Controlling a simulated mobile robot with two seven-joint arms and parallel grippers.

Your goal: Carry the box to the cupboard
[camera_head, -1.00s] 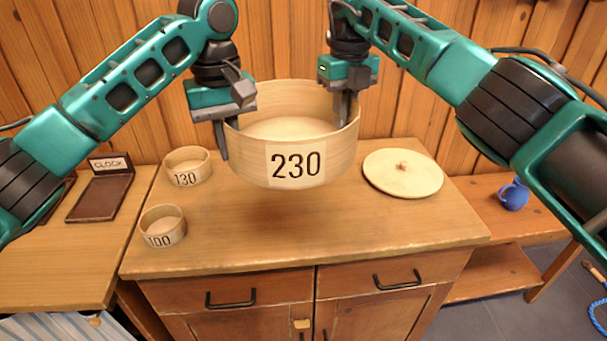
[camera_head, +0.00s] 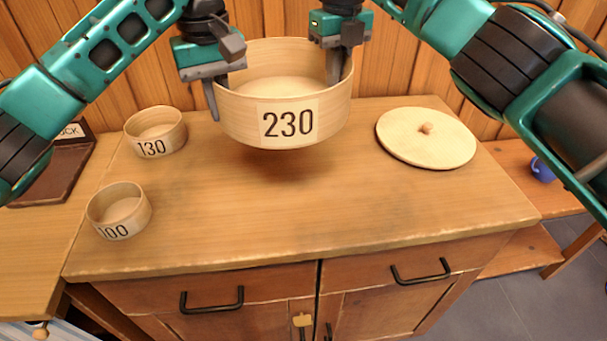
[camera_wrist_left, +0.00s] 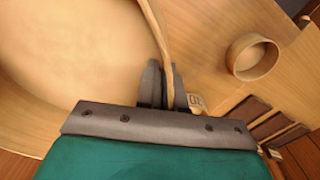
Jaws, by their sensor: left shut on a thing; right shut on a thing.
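The box is a round pale wooden one marked 230 (camera_head: 287,123), open at the top. It hangs level a little above the cupboard top (camera_head: 300,215), with a shadow under it. My left gripper (camera_head: 222,95) is shut on the left side of its wall, which also shows between the fingers in the left wrist view (camera_wrist_left: 165,85). My right gripper (camera_head: 340,72) is shut on the right side of its wall. The cupboard has two drawers with black handles (camera_head: 212,300) below its top.
A small round box marked 130 (camera_head: 152,148) and one marked 100 (camera_head: 118,228) stand on the left of the top. A round lid with a knob (camera_head: 425,145) lies at the right. The middle front is clear. A plank wall (camera_head: 420,75) is behind.

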